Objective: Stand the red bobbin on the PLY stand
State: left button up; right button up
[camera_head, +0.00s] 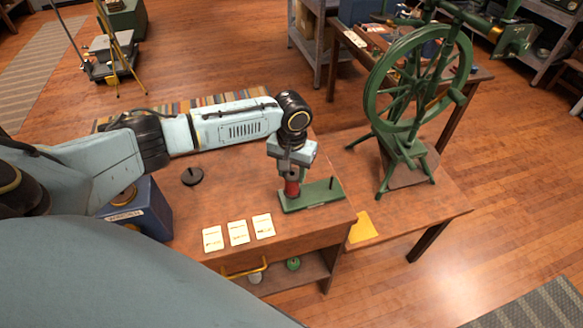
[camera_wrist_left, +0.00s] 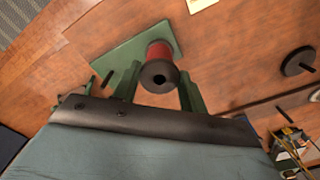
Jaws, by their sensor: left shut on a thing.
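The red bobbin (camera_head: 291,187) is upright between the fingers of my left gripper (camera_head: 291,174), at the left end of a green stand. In the left wrist view the red bobbin (camera_wrist_left: 159,62) shows its dark top flange and hole, with my left gripper's fingers (camera_wrist_left: 158,92) on both sides. The green stand (camera_head: 318,195) lies flat on the table and has a bare dark peg at its right end; it also shows in the left wrist view (camera_wrist_left: 118,58). I cannot tell whether the bobbin's base touches the stand, and no PLY label is readable. My right gripper is not in view.
A dark disc with a peg (camera_head: 192,176) stands left on the table (camera_head: 225,190). Three paper cards (camera_head: 239,232) lie near its front edge. A blue box (camera_head: 140,212) is at the left. A green spinning wheel (camera_head: 415,85) stands close on the right.

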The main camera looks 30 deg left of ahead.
pick_arm(q)
jog(key=shift+f+b, duration=0.35)
jog(key=shift+f, duration=0.9)
jog(key=o, duration=0.9)
jog(key=shift+c, duration=0.2)
jog(key=shift+r, duration=0.1)
notch_tip(320, 180, up, 13)
jog(key=p, duration=0.1)
jog(key=shift+d, duration=0.1)
